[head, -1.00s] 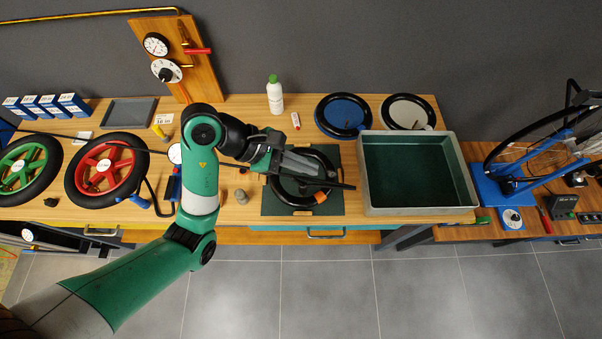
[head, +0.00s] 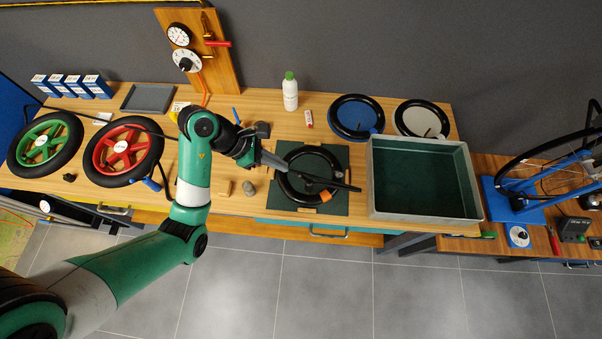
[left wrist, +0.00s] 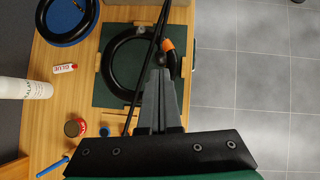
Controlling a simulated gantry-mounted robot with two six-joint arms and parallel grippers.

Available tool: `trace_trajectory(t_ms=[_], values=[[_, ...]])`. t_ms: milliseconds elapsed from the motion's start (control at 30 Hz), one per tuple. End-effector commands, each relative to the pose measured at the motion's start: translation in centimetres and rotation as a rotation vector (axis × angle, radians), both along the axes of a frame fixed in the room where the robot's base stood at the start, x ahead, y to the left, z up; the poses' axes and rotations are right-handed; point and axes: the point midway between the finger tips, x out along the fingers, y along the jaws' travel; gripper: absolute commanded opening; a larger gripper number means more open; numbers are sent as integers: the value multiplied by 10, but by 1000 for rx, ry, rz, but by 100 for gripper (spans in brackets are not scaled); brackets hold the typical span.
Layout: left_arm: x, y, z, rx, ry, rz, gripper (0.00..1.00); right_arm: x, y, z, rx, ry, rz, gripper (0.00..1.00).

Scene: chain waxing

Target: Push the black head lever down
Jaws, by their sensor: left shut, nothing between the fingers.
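My left gripper (head: 300,174) is shut and empty, reaching from the left over a black ring (head: 287,190) on a dark green mat (head: 337,207). In the left wrist view, its grey fingertips (left wrist: 158,74) are above the right part of the ring (left wrist: 109,68). A small orange part (left wrist: 167,45) lies just beyond the fingertips, with a short black curved piece (left wrist: 173,67) beside it. I cannot tell for certain which black piece is the head lever. A thin black bar or hose (head: 344,187) crosses the ring and partly overlaps the fingers. My right gripper is out of view.
A grey-rimmed tray (head: 424,216) stands right of the mat. A white bottle (head: 290,95), a blue disc (head: 352,115) and a pale disc (head: 417,116) are behind. Red (head: 120,150) and green (head: 44,145) wheels lie left. The floor in front is clear.

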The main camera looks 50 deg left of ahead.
Motion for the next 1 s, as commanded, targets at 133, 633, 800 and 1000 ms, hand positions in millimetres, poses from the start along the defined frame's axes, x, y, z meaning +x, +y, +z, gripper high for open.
trace_trajectory(t_ms=[133,633,800,1000], values=[[10,-8,-25,1,-1,-2,0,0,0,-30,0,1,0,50],[25,-21,-43,0,0,0,0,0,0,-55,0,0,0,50],[25,-21,-43,0,0,0,0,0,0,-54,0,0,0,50],[25,-21,-55,0,0,0,0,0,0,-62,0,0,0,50]])
